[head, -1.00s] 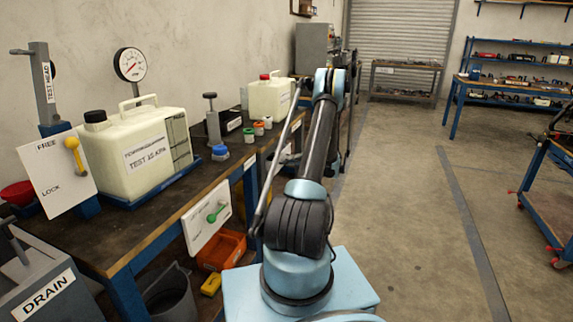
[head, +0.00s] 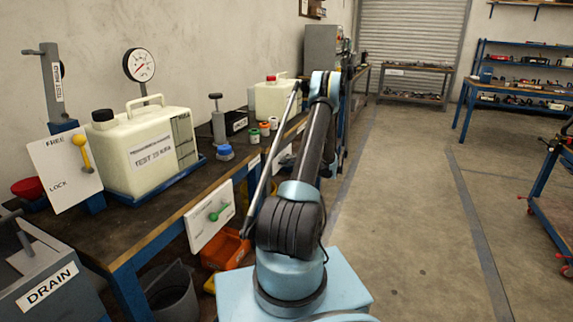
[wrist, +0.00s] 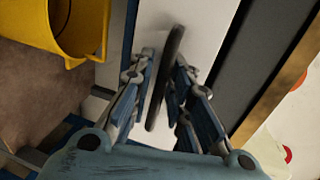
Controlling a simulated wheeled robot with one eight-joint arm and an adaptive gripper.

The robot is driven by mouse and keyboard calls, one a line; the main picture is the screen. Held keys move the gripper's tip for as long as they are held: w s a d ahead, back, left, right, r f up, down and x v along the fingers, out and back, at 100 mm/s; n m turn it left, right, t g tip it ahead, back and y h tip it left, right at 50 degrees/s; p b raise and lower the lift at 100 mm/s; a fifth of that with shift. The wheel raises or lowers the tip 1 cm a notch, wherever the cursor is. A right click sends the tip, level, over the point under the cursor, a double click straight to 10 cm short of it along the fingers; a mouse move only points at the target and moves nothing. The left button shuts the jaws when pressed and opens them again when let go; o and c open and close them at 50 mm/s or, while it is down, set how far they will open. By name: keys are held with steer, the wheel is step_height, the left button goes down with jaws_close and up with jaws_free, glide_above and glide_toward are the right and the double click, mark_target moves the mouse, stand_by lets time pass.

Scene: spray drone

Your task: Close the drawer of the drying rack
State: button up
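In the wrist view my gripper (wrist: 165,68) has its two fingers apart, one on each side of a dark, long, narrow bar (wrist: 168,75) that looks like a handle. The bar stands in front of a pale flat panel (wrist: 205,25), which may be the drawer front. A slim gap shows between the bar and the left finger; I cannot tell whether the right finger touches it. In the head view my arm reaches away along the bench and hides the gripper. I cannot make out the drying rack or how far its drawer is open there.
A yellow container (wrist: 75,25) is close on the left in the wrist view. In the head view a workbench (head: 100,238) with a pale canister (head: 140,150) runs along my left. An orange bin (head: 228,252) and a grey bucket (head: 172,295) are below. The floor (head: 405,200) on the right is clear.

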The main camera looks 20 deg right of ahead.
steer(key=v, duration=1.1)
steer(key=shift+s+d, duration=0.25)
steer(key=shift+d, duration=0.1)
steer(key=s+a+r+n+g+h, duration=0.1)
steer(key=s+a+r+g+h, duration=0.2)
steer(key=a+r, duration=0.7)
steer(key=s+a+r+n+g, duration=0.15)
steer(key=s+a+r, duration=0.45)
steer(key=a, duration=0.6)
steer(key=s+a+r+n+g+h, duration=0.25)
steer(key=s+a+r, duration=0.25)
steer(key=s+a, duration=0.6)
steer(key=s+f+n+h, duration=0.1)
steer(key=s+f+h, duration=0.2)
steer(key=s, duration=1.1)
steer(key=s+f+n+g+h, duration=0.1)
steer(key=s+f, duration=0.4)
steer(key=s, duration=1)
steer(key=shift+s+d+f+n+h, duration=0.25)
steer(key=shift+n+h, duration=0.35)
steer(key=shift+h, duration=0.55)
